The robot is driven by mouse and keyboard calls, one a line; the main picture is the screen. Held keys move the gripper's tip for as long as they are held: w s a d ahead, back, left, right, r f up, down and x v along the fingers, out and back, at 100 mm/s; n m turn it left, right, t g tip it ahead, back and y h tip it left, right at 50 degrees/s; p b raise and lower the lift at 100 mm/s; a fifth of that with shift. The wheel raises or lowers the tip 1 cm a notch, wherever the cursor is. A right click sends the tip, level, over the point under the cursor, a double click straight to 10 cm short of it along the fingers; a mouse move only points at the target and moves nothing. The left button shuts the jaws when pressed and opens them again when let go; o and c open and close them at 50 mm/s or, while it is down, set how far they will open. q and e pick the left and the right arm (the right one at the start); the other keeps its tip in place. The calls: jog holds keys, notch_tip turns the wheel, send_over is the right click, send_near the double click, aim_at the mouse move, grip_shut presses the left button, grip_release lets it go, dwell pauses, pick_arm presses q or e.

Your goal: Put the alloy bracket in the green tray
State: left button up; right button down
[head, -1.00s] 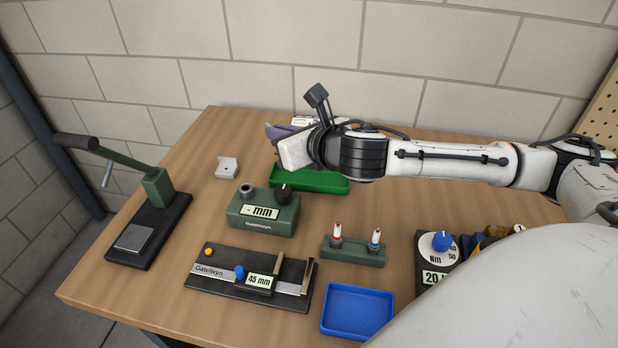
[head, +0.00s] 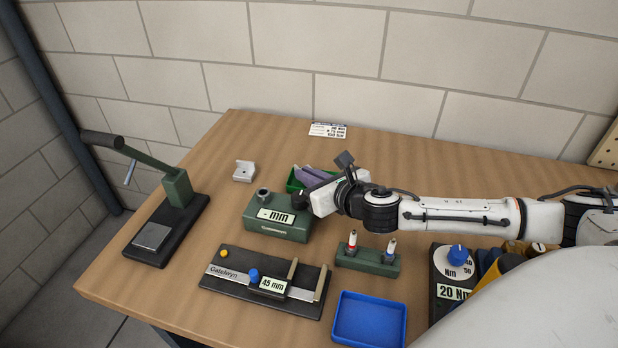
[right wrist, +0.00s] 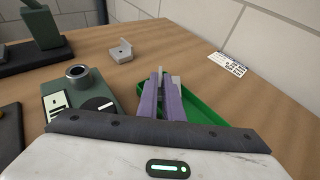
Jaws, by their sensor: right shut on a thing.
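My right gripper (head: 308,174) has purple fingers and is shut on a grey metallic piece (right wrist: 161,73), apparently the alloy bracket. The fingers hide most of it. In the right wrist view the fingers (right wrist: 163,92) and the piece are over the left part of the green tray (right wrist: 208,107). I cannot tell whether the piece touches the tray. In the head view the tray (head: 292,183) is mostly hidden by my right gripper and arm. A separate light grey angled block (head: 244,172) sits on the table left of the tray. My left gripper is not in view.
A green mm gauge box (head: 278,222) with a dark knob stands close by the tray's front left. A lever press (head: 165,225), a measuring slide (head: 262,283), a two-post stand (head: 367,260) and a blue tray (head: 369,320) occupy the table. A printed card (head: 328,129) lies behind.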

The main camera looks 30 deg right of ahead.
jog(key=c, duration=1.9)
grip_release()
jog(key=shift+s+d+f, duration=0.1)
jog(key=shift+s+f, duration=0.05)
jog(key=shift+f, duration=0.35)
jog(key=shift+s+d+f, duration=0.1)
jog(key=shift+s+f, duration=0.05)
jog(key=shift+f, duration=0.3)
jog(key=shift+c, duration=0.2)
jog(key=shift+r, duration=0.1)
jog(key=v, duration=0.8)
jog(key=r+v, duration=0.1)
jog(key=v, duration=0.2)
jog(key=shift+s+a+r+b, duration=0.1)
jog(key=shift+s+b, duration=0.1)
jog(key=shift+b, duration=0.2)
